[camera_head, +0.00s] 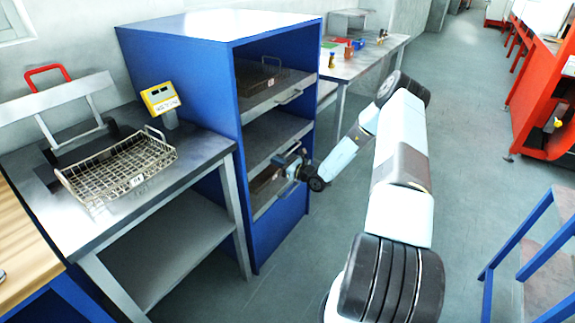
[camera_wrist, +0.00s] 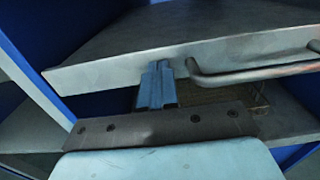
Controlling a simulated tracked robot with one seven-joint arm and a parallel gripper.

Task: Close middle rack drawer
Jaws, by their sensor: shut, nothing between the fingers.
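The blue rack (camera_head: 180,55) stands left of centre in the head view, its open front facing right. Its middle drawer (camera_head: 268,137) is a flat grey metal tray with a bare top. In the wrist view, a grey drawer front (camera_wrist: 110,72) with a bar handle (camera_wrist: 250,73) crosses the picture. My gripper (camera_head: 284,162) is at the rack's front, just below the middle drawer's edge. Its shut, empty fingers (camera_wrist: 157,82) are close against the drawer front, left of the handle. I cannot tell whether they touch, or exactly how far the drawer stands out.
The top drawer (camera_head: 290,97) holds a basket, and another basket (camera_head: 262,182) sits low in the rack. A steel table (camera_head: 195,195) with a wire basket (camera_head: 110,170) and yellow display (camera_head: 160,98) adjoins the rack.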

